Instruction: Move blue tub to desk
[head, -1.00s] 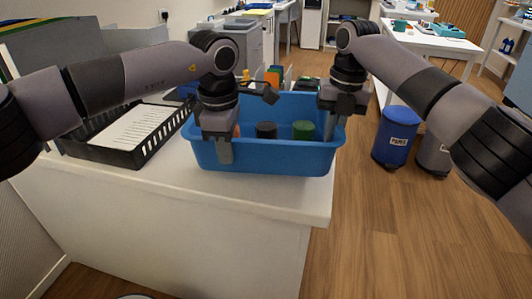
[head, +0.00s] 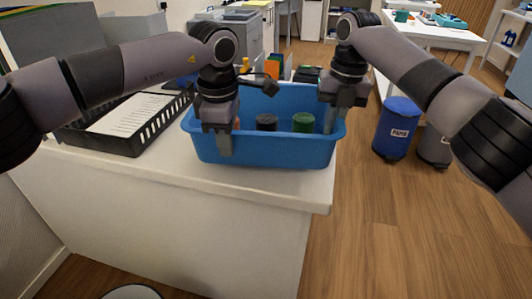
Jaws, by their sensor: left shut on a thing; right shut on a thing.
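The blue tub (head: 275,152) is at the right end of a white-topped counter (head: 180,182). Several items are inside it, among them a dark round-topped one (head: 266,122) and a green one (head: 303,122). My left gripper (head: 224,142) is shut on the tub's near wall toward the left. My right gripper (head: 335,115) is shut on the tub's right wall. The tub looks level; whether its bottom touches the counter is hard to tell. Which surface is the desk is not clear; a white table (head: 430,42) stands at the far right.
A black tray (head: 133,142) with paper is left of the tub. Folders (head: 275,67) and a grey printer (head: 243,38) are behind. A blue bin (head: 396,130) labelled PAPER and a grey bin (head: 433,148) stand on the floor at right. Wooden floor (head: 400,230) in front is open.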

